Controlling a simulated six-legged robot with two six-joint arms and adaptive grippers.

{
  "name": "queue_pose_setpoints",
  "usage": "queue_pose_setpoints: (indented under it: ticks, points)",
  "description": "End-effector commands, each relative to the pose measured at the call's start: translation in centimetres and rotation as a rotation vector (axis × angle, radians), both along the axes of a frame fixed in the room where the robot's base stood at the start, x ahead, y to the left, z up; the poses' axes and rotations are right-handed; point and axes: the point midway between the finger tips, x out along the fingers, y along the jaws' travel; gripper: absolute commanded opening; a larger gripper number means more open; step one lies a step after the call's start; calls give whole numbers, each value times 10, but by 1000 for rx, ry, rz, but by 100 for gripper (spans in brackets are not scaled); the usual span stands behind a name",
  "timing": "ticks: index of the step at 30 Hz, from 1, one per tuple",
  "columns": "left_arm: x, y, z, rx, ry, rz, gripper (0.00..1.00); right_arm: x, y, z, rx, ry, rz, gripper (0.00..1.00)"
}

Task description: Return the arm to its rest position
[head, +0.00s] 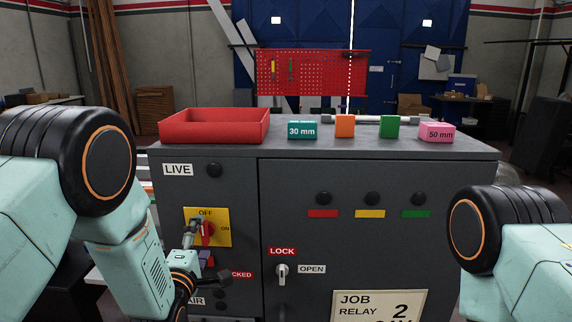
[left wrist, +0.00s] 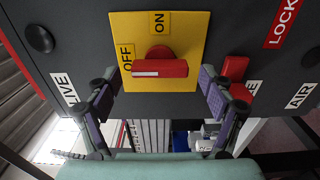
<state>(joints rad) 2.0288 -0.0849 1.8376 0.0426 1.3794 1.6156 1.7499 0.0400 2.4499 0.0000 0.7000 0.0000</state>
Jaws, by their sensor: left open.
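My left gripper (head: 195,245) is at the cabinet front, just in front of the yellow OFF/ON switch plate (head: 222,216). The plate carries a red rotary handle (head: 208,230). In the left wrist view the two fingers of the left gripper (left wrist: 160,95) stand wide apart with nothing between their tips. The red handle (left wrist: 160,68) is just beyond them, and its bar lies in line with the OFF label (left wrist: 127,57). I cannot tell whether a finger touches it. Part of my right arm shows at the right edge; its gripper is out of view.
The grey cabinet (head: 380,180) fills the middle. On its top are a red tray (head: 213,128), a teal 30 mm block (head: 302,130), an orange block (head: 345,127), a green block (head: 389,127) and a pink 50 mm block (head: 437,132). A small lock switch (head: 282,270) protrudes from its door.

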Motion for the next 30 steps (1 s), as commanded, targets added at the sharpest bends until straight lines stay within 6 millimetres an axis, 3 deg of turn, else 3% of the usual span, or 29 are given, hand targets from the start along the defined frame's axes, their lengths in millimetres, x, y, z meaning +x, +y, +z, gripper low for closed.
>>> queue_pose_setpoints:
  ticks: [5,17,23,30]
  points:
    - [9,0,0,0,0,0,82,0,0,0,0,0,0,40]
    - [8,0,0,7,0,0,82,0,0,0,0,0,0,40]
    - [-8,0,0,0,1,0,82,0,0,0,0,0,0,40]
    - [-45,2,0,1,1,0,82,0,0,0,0,0,0,40]
